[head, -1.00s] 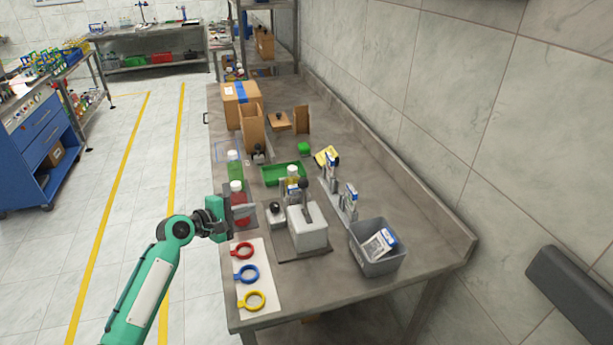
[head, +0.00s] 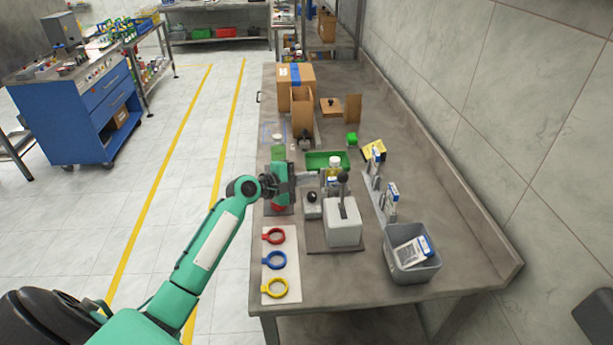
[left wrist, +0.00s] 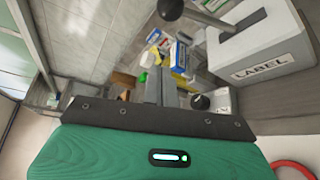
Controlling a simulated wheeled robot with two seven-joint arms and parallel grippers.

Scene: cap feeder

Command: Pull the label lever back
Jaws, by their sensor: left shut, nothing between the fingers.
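The label machine is a pale grey box (head: 343,232) marked LABEL in the left wrist view (left wrist: 268,60). Its label lever (head: 343,190) stands up from the top slot and ends in a dark ball knob, which also shows in the left wrist view (left wrist: 170,9). My left gripper (head: 315,177) is shut and empty, to the left of the lever and a little beyond it, apart from the knob. In the left wrist view its closed fingers (left wrist: 161,86) point across the bench, with the machine at upper right. My right gripper is not in view.
A small box with a black knob (head: 312,198) stands left of the machine. A grey bin (head: 412,268) stands at right, a sheet with coloured rings (head: 281,263) at front left, a green tray (head: 316,158) behind.

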